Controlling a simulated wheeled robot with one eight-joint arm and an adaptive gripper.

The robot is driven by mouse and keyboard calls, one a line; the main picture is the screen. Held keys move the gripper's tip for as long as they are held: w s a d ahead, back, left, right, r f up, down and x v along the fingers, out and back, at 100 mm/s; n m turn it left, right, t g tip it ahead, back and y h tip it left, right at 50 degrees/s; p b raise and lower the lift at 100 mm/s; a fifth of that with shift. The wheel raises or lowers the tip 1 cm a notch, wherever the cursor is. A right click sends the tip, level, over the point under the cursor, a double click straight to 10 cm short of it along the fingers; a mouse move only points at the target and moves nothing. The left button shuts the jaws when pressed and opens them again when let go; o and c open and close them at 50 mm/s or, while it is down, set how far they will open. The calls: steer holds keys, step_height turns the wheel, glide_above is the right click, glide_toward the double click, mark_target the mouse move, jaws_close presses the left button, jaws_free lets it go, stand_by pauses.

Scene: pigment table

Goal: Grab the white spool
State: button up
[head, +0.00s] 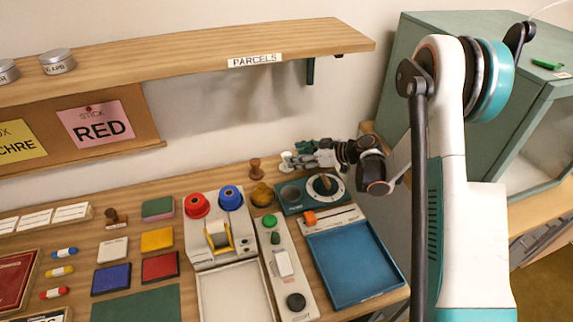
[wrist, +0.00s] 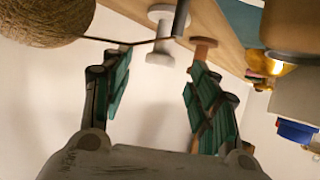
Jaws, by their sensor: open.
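The white spool (wrist: 160,36) stands near the back edge of the table and shows at the top of the wrist view, just beyond and between my fingertips. In the head view the white spool (head: 286,160) is partly hidden at the tip of my gripper (head: 303,155). My gripper (wrist: 155,80) is open, its two teal-padded fingers apart, with nothing between them. It points left in the head view, low over the back of the table. A thin dark rod (wrist: 130,42) passes in front of the spool in the wrist view.
A brown wooden knob-shaped piece (wrist: 204,46) stands close beside the spool. A dial box (head: 290,197) is below my gripper. The parcels shelf (head: 200,52) hangs above.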

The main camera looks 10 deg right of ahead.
steer(key=b+x, duration=0.2)
steer(key=x, duration=0.3)
steer(key=shift+a, duration=0.1)
steer(key=c, duration=1.2)
